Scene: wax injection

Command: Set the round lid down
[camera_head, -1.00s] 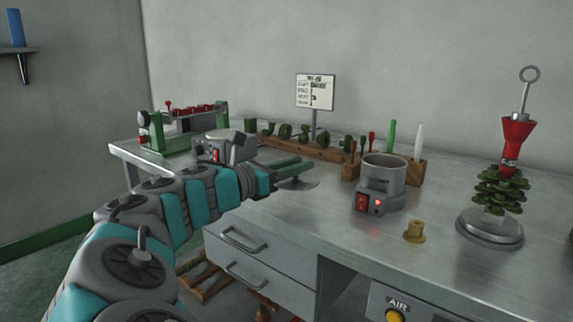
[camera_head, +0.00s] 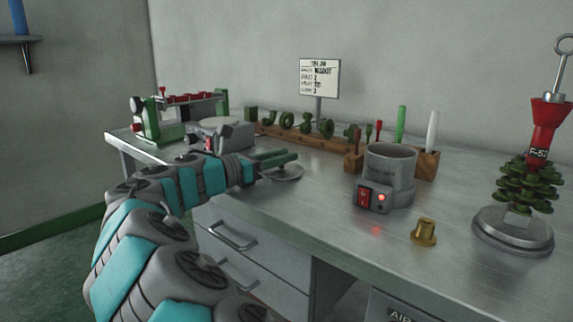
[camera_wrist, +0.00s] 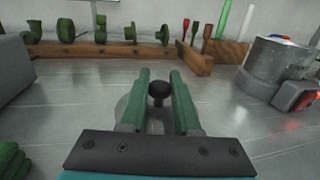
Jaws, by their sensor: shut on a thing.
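The round lid (camera_head: 284,173) is a flat grey disc with a dark knob (camera_wrist: 158,89). My gripper (camera_head: 292,157) has green fingers, and in the wrist view they (camera_wrist: 160,74) are shut on the knob from both sides. The lid lies level under the fingertips, at or just above the metal bench top; I cannot tell whether it touches. The fingers hide part of the disc. A grey pot (camera_head: 390,170) with a red switch and a lit red lamp stands to the right of the lid.
Behind the lid is a wooden rack (camera_head: 310,141) of green wax pieces. A tool block (camera_head: 427,163) stands behind the pot. A brass piece (camera_head: 424,233) and a wax tree (camera_head: 527,187) are at the right. A grey device (camera_head: 222,135) is left. Bench around the lid is clear.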

